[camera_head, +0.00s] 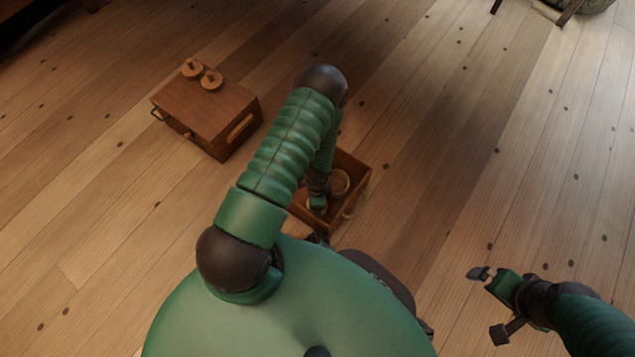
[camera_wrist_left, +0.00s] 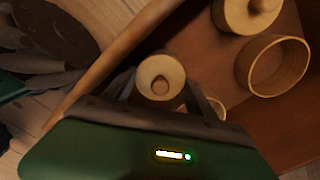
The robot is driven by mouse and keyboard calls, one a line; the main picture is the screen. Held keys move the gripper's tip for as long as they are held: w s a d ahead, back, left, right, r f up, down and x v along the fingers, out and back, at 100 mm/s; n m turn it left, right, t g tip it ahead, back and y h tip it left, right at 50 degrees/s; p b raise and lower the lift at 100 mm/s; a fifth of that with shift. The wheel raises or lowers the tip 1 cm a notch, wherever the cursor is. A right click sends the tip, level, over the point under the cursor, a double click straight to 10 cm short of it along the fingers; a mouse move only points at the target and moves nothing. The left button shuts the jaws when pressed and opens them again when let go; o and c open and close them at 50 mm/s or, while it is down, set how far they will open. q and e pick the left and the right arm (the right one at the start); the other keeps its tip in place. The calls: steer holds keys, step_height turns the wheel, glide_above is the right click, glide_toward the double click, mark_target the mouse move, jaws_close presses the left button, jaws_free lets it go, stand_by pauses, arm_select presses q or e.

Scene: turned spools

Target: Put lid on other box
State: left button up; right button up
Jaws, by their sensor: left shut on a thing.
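In the left wrist view a small pale round lid (camera_wrist_left: 160,72) with a brown knob sits between the fingers of my left gripper (camera_wrist_left: 162,92), which is shut on it. To its right is an open, hollow round box (camera_wrist_left: 290,68). Above that is another round wooden piece (camera_wrist_left: 236,14) with a knob. In the head view my left gripper (camera_head: 317,196) reaches down inside an open wooden crate (camera_head: 362,184), beside a round wooden piece (camera_head: 340,181); my arm hides part of the crate. My right gripper (camera_head: 490,303) is open and empty, at lower right.
A closed wooden chest (camera_head: 205,115) stands on the floor at upper left, with two knobbed round pieces (camera_head: 192,69) on top. The crate's wall (camera_wrist_left: 130,35) runs close to my left gripper. The plank floor on the right is mostly clear.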

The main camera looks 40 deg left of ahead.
arm_select(q)
steer(key=o, duration=1.4)
steer(key=shift+o, duration=1)
steer(key=shift+s, duration=0.1)
steer(key=shift+r+p, duration=0.8)
steer(key=shift+p, duration=0.05)
